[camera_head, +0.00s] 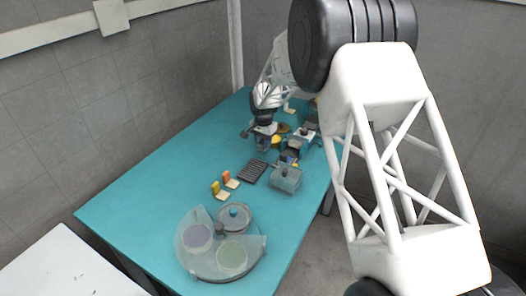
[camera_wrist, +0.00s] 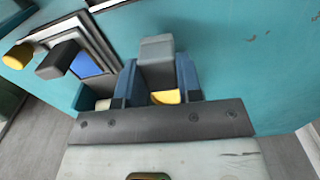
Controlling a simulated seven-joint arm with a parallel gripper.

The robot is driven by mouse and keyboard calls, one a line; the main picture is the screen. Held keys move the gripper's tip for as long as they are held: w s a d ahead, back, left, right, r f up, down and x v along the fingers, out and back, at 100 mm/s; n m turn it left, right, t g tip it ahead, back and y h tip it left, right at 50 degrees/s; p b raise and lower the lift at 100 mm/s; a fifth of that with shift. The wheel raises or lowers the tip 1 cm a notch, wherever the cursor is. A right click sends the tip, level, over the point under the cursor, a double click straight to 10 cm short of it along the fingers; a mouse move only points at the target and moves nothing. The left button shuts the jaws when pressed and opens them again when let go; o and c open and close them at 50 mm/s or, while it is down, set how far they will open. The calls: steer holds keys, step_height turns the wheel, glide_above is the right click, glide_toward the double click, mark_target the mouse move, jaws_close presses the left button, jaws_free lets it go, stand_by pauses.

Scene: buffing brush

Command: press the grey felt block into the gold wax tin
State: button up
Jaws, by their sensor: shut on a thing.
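My gripper (camera_wrist: 157,82) is shut on a grey block (camera_wrist: 157,52), which I take to be the felt block, between its two blue fingers. A small yellow piece (camera_wrist: 166,97) shows between the fingers below the block; I cannot tell what it belongs to. In the head view my gripper (camera_head: 263,146) is low over the far part of the teal table. A round gold thing (camera_head: 276,141), likely the wax tin, is just right of it. I cannot tell whether the block touches it; the block's lower end is hidden.
A tray with a blue pad (camera_wrist: 88,63) and a dark-handled piece (camera_wrist: 57,58) lies left in the wrist view. A black ribbed mat (camera_head: 252,172), a translucent box (camera_head: 286,179) and a round covered station (camera_head: 220,245) stand nearer. The table's left side is clear.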

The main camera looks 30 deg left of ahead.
steer(key=shift+r, duration=1.6)
steer(key=shift+w, duration=0.2)
steer(key=w+r, duration=0.3)
steer(key=w, duration=0.5)
steer(key=shift+w, duration=0.35)
steer(key=shift+f, duration=0.3)
steer(key=shift+f, duration=2.75)
steer(key=shift+f, duration=0.55)
stand_by(0.8)
